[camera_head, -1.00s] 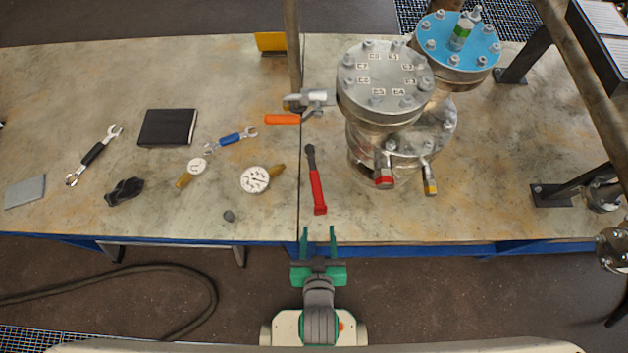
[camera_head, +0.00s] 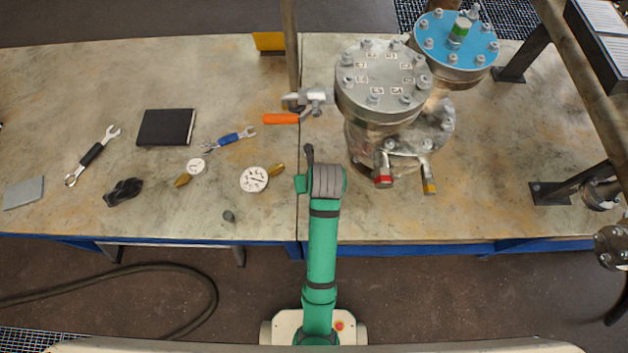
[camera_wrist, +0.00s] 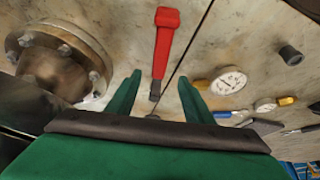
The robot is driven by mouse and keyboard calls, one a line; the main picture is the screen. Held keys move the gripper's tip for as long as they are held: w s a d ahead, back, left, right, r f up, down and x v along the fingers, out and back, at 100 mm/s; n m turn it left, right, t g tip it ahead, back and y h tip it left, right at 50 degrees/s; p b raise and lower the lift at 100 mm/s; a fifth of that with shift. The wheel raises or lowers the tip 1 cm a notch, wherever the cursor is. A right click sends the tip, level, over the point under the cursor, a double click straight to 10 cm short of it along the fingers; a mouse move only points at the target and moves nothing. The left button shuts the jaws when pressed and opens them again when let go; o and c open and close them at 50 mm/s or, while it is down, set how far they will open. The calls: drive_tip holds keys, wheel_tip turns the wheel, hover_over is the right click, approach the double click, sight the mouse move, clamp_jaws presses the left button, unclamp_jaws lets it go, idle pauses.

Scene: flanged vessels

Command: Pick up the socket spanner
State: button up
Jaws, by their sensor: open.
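The socket spanner, with a red handle and dark shaft, lies on the table. In the wrist view its handle (camera_wrist: 165,45) is at top centre and its shaft runs down between my gripper's (camera_wrist: 160,80) two green fingers. The fingers are open, one on each side of the shaft, with space between. How high they are above the table I cannot tell. In the head view only the dark head end of the spanner (camera_head: 309,153) shows; my arm hides the rest, and hides the fingers too.
Flanged steel vessels (camera_head: 385,85) stand close to the right of the spanner, with short pipe stubs (camera_head: 383,170) at their foot. An orange-handled valve (camera_head: 282,118) is behind it. Gauges (camera_head: 254,180), a blue spanner (camera_head: 230,138) and a small dark cylinder (camera_head: 229,215) lie to the left.

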drive_tip(key=x, duration=1)
drive_tip(key=shift+w+f, duration=0.2)
drive_tip(key=shift+w, duration=0.1)
clamp_jaws()
